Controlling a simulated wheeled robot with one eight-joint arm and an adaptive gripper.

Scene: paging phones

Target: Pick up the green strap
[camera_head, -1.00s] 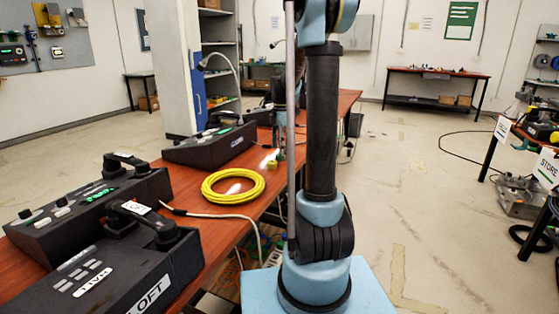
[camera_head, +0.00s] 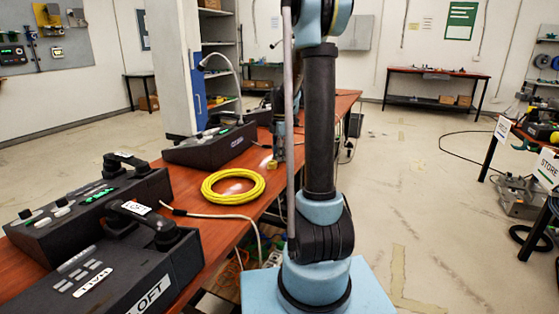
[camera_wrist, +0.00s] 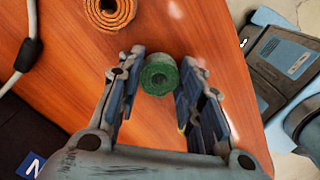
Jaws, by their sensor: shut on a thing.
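The green strap (camera_wrist: 160,76) is a rolled coil seen end-on in the wrist view, over the orange-brown table. My gripper (camera_wrist: 161,85) has one finger on each side of it and is shut on it. I cannot tell whether the strap is clear of the tabletop. In the head view my arm hangs over the table's right edge, and the strap cannot be made out there.
An orange roll (camera_wrist: 109,12) lies near the strap. A yellow cable coil (camera_head: 233,187) and several dark desk phones (camera_head: 100,285) stand on the table (camera_head: 205,235). A white cord (camera_wrist: 28,45) runs at left.

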